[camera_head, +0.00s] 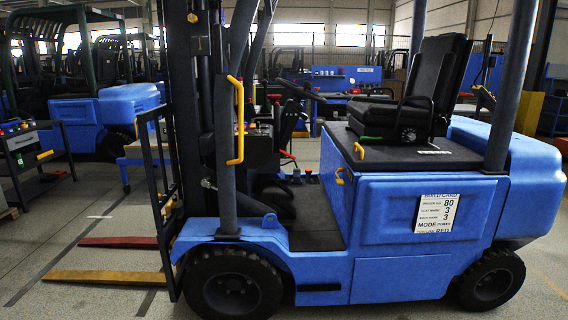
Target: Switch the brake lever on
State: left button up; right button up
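A blue forklift (400,225) stands side-on across the middle of the view, its mast and forks to the left. In its cab, a small red-tipped lever (289,156) shows low beside the dark dash (262,150). It may be the brake lever, but it is too small to tell, and so is its position. Neither of my grippers is in view.
The black seat (400,115) and yellow grab handle (237,120) flank the open cab. A white card (436,213) is on the side panel. One fork is yellow (105,277), one red (118,242). A tool cart (35,165) stands at left. Front floor is clear.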

aim_at(276, 106)
jog(key=i, duration=0.55)
jog(key=i+l+u, duration=0.1)
jog(key=i+l, duration=0.25)
jog(key=i+l+u, duration=0.1)
jog(key=i+l, duration=0.25)
jog(key=i+l+u, duration=0.15)
jog(key=i+l, duration=0.25)
jog(key=i+l+u, duration=0.1)
jog(key=i+l, duration=0.25)
jog(key=l, duration=0.15)
jog(key=i+l+u, duration=0.1)
jog(key=i+l, duration=0.2)
jog(key=l, duration=0.15)
jog(key=i+l+u, duration=0.1)
jog(key=i+l, duration=0.25)
jog(key=l, duration=0.15)
